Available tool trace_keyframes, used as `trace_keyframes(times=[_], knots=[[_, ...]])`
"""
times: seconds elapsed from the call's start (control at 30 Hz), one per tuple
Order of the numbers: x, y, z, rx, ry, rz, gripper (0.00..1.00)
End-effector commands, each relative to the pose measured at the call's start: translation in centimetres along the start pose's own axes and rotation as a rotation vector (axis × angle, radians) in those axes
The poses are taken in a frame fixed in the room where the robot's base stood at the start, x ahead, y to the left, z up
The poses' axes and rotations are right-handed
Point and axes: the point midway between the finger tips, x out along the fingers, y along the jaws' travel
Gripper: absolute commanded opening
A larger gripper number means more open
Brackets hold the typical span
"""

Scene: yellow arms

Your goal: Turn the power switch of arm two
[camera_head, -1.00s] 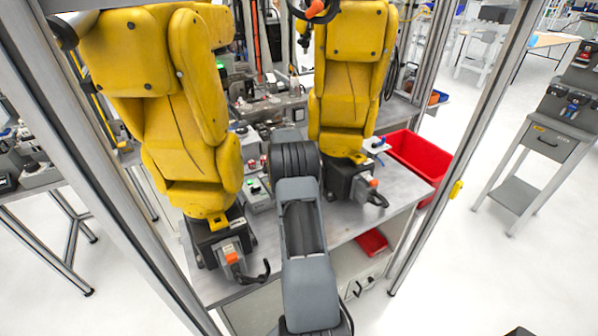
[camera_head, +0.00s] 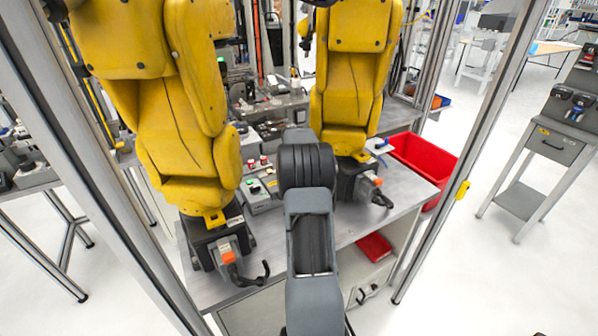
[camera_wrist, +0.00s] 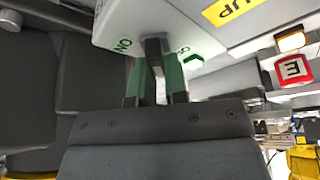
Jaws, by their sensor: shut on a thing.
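In the wrist view, a dark switch knob (camera_wrist: 154,47) sticks out from a pale box (camera_wrist: 135,20) with green lettering that reads "ON" upside down. My gripper (camera_wrist: 156,80) has its green fingers shut on this knob, one finger on each side. Two yellow robot arms, a left one (camera_head: 180,125) and a right one (camera_head: 347,90), stand on the table.
A small control box (camera_head: 262,198) stands between the yellow arms, left of my arm. Frame posts (camera_head: 468,150) flank the table (camera_head: 395,217). A red bin (camera_head: 425,165) is at right.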

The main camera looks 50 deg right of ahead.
Motion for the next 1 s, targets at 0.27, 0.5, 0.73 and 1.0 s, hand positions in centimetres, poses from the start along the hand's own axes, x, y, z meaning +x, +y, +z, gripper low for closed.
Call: trace_keyframes(times=[0.27, 0.5, 0.73, 1.0], knots=[[0.02, -0.22, -0.01, -0.236, 0.002, -0.100, 0.00], [0.03, -0.43, 0.05, -0.418, 0.002, -0.175, 0.00], [-0.01, -0.59, 0.14, -0.546, 0.001, -0.228, 0.00], [-0.11, -0.68, 0.18, -0.627, 0.000, -0.260, 0.00]])
